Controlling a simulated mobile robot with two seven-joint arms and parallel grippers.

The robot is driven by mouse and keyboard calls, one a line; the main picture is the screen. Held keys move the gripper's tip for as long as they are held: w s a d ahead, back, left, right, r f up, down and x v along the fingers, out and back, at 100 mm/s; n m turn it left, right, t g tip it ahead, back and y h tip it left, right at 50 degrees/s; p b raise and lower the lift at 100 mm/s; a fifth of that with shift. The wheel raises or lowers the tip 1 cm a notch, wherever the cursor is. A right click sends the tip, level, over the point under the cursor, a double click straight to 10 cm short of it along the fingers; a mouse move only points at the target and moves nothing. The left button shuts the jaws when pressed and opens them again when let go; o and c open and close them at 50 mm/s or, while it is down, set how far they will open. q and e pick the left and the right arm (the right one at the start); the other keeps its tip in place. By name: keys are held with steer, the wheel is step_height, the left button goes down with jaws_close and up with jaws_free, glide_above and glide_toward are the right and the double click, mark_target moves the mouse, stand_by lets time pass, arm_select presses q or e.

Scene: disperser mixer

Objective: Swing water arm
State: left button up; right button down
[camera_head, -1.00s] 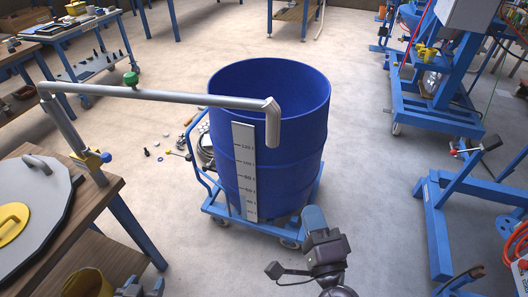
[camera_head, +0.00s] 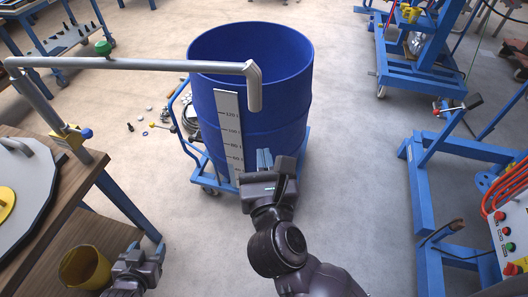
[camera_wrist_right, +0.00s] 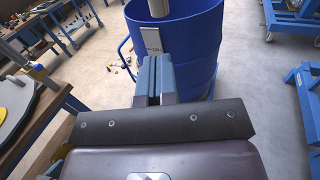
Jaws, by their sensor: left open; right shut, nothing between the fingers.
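The water arm (camera_head: 140,65) is a grey metal pipe with a green knob (camera_head: 103,47). It runs from a post at the wooden table to the blue drum, and its bent-down spout (camera_head: 253,90) hangs in front of the drum's near rim. The spout also shows at the top of the right wrist view (camera_wrist_right: 160,8). My right gripper (camera_head: 264,160) is shut and empty, in front of the drum's lower side, below the spout and apart from it. My left gripper (camera_head: 134,248) is open at the lower left, beside the table; its fingers are hard to make out.
The blue drum (camera_head: 285,110) with a white scale stands on a blue wheeled cart (camera_head: 212,185). The wooden table (camera_head: 85,185) at left holds a grey lid; a yellow bucket (camera_head: 98,270) is beside my left gripper. Blue frames (camera_head: 425,200) stand at right.

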mark_target(257, 110)
steer(key=w, duration=0.3)
steer(key=w+p, duration=0.1)
steer(key=w, duration=0.6)
steer(key=shift+a, duration=0.35)
steer(key=shift+w+a, duration=0.1)
steer(key=shift+w, duration=0.7)
